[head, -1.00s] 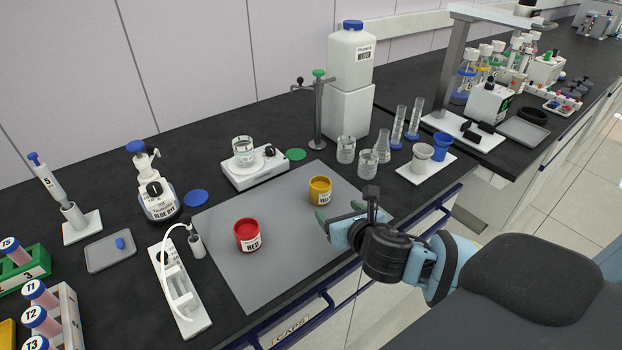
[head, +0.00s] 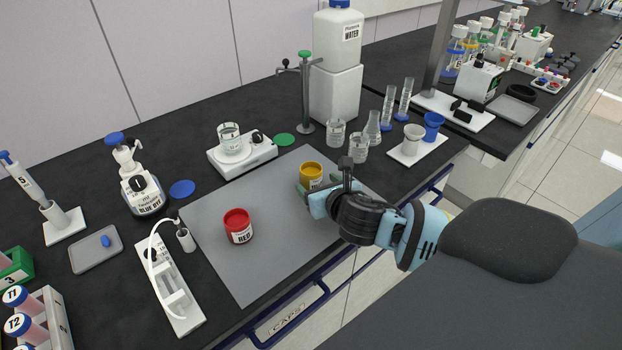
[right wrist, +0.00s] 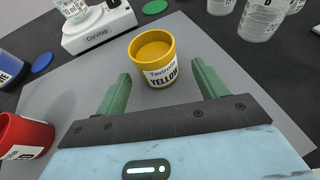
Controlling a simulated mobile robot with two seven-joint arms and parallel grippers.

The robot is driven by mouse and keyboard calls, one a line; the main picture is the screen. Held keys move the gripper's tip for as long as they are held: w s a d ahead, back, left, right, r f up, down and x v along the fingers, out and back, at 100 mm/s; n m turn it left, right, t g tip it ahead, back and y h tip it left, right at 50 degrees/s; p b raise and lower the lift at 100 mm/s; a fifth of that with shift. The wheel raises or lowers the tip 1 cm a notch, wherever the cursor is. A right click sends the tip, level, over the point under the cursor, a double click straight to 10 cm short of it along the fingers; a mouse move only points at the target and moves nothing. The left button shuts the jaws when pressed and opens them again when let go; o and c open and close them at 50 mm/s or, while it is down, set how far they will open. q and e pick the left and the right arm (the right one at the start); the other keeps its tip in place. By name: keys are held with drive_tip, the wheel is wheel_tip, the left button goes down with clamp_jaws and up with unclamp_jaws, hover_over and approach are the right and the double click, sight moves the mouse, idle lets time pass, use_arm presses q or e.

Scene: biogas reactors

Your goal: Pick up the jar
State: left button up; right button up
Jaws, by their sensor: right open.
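A yellow jar (head: 311,174) labelled YELLOW stands upright on the grey mat (head: 249,271); my right gripper partly hides its lower part in the head view. A red jar (head: 238,226) labelled RED stands on the mat to its left. My right gripper (head: 303,193) is low over the mat, close in front of the yellow jar. In the right wrist view its green fingers are spread open and empty, and the yellow jar (right wrist: 153,58) stands upright just beyond and between the fingertips. The red jar (right wrist: 22,136) is at the left edge there. My left gripper is out of view.
A stirrer plate (head: 243,154) with a beaker (head: 229,138) stands behind the mat. Glassware, including a flask (head: 372,129), stands behind and right of the yellow jar. The mat's front part is clear up to the blue rail (head: 290,316).

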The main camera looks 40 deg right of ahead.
sight(315, 182)
drive_tip(key=x, duration=0.4)
drive_tip(key=shift+a, duration=0.2)
drive_tip(key=c, duration=1)
drive_tip(key=shift+c, duration=0.7)
drive_tip(key=shift+r, duration=0.1)
